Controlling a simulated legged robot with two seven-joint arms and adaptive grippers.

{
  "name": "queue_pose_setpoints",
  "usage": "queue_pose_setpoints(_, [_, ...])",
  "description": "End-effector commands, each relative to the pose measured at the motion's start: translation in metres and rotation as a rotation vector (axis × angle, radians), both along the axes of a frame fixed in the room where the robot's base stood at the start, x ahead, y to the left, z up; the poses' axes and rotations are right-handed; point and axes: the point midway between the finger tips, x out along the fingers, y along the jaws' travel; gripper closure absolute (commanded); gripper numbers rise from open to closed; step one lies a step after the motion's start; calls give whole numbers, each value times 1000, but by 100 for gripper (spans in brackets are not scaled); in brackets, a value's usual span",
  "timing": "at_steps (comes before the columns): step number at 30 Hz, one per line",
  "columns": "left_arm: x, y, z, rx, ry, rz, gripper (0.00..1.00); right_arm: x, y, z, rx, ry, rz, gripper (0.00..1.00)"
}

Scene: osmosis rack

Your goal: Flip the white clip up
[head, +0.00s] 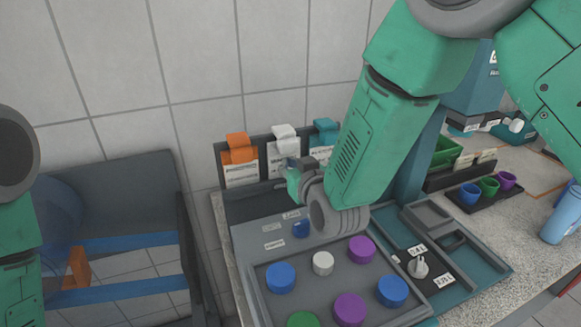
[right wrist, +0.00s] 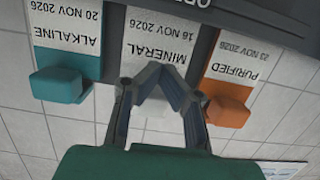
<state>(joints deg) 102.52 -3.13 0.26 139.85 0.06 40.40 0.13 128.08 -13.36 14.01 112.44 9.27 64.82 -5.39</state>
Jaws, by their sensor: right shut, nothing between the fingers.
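The white clip (head: 285,134) sits on the top edge of a dark rack board, above the middle label card, between an orange clip (head: 238,144) and a teal clip (head: 325,130). My right gripper (head: 290,166) is shut and empty in front of the middle card, just below the white clip. In the right wrist view, which is upside down, the shut fingertips (right wrist: 161,73) lie over the MINERAL card (right wrist: 161,45). The white clip (right wrist: 156,112) shows partly between the finger links; whether they touch is unclear. My left gripper is out of view.
Below the board, a grey panel holds several coloured round knobs (head: 350,308) and a white knob (head: 322,263). Small coloured cups (head: 488,187) stand on a dark tray at the right. A dark frame with blue bars (head: 130,242) stands at the left.

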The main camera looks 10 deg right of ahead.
Motion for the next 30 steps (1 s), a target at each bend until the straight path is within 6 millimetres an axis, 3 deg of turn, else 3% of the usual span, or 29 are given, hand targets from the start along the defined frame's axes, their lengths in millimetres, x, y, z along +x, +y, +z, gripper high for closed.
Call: queue_pose_setpoints(30, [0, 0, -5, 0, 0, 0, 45, 24, 4, 0, 0, 0, -1, 100])
